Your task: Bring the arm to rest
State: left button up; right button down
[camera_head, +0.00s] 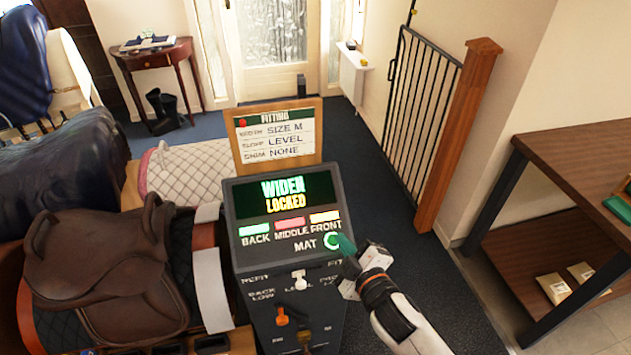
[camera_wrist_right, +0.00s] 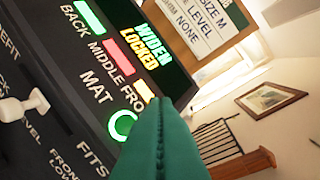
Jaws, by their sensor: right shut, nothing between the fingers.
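My right gripper (camera_head: 346,244) is shut and empty, its green fingertips just beside the lit MAT ring on the control console (camera_head: 240,275). In the right wrist view the closed green fingers (camera_wrist_right: 163,140) stand in front of the console's right part and hide some of its lettering. I cannot tell whether they touch the panel. The console screen (camera_head: 285,193) reads WIDEN and LOCKED. The BACK light is green, MIDDLE is red and FRONT is yellow. The MAT ring (camera_wrist_right: 122,124) glows green. My left gripper is not in view.
A brown saddle (camera_head: 100,265) sits on a stand left of the console. A fitting card (camera_head: 277,137) stands behind it, reading SIZE M, LEVEL, NONE. A wooden shelf (camera_head: 580,160) is at right; dark floor lies between.

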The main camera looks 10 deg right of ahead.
jog(key=s+d+f+m+g+h+b, duration=0.15)
jog(key=s+f, duration=0.25)
jog(key=f, duration=0.9)
jog(key=s+d+f+m+g+b, duration=0.2)
jog(key=s+f+g, duration=0.15)
jog(key=f, duration=0.85)
jog(key=s+d+f+m+g+h+b, duration=0.15)
jog(key=s+f, duration=0.25)
jog(key=f, duration=0.9)
jog(key=s+d+f+m+g+b, duration=0.1)
jog(key=s+f+g, duration=0.1)
jog(key=s+f, duration=0.4)
jog(key=s+d+f+m+g+b, duration=0.1)
jog(key=s+f+m+g+b, duration=0.1)
jog(key=s+f, duration=0.5)
jog(key=s+d+f+m+g+b, duration=0.1)
jog(key=s+f+g, duration=0.3)
jog(key=s, duration=1.2)
notch_tip(320, 180, down, 3)
jog(key=shift+s+d+f+m, duration=0.15)
jog(key=shift+m, duration=0.35)
jog(key=shift+s+d, duration=0.1)
